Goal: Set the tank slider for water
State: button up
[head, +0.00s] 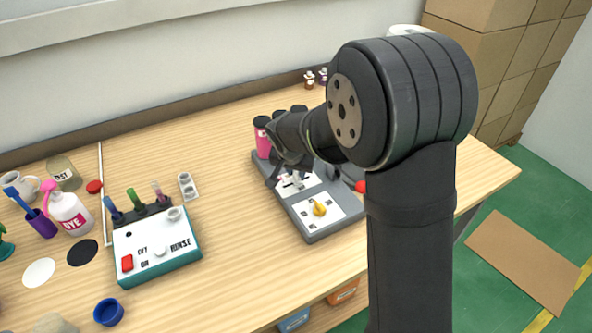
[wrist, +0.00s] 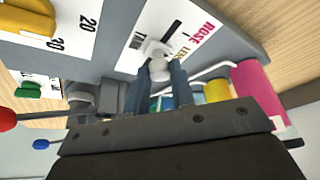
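The grey perfume machine (head: 318,234) stands on the table. In the wrist view its white tank panel (wrist: 128,55) carries a dark slot and a pale slider knob (wrist: 159,69). The word ROSE in pink is at one end of the panel; the other lettering is hard to read. In the head view the slider (head: 295,181) shows beside my gripper (head: 279,172). In the wrist view my gripper (wrist: 161,82) has a fingertip on either side of the knob. Whether the fingers press on it cannot be told. The knob's base is partly hidden.
A yellow dial (head: 319,208) sits on the machine's front panel.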

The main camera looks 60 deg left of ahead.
jog(key=shift+w, duration=1.95)
grip_shut()
jog(key=o, duration=0.9)
grip_release()
jog(key=shift+w, duration=0.1)
jog(key=v, duration=1.7)
jog(key=shift+r, duration=0.2)
jog(key=shift+f, duration=0.1)
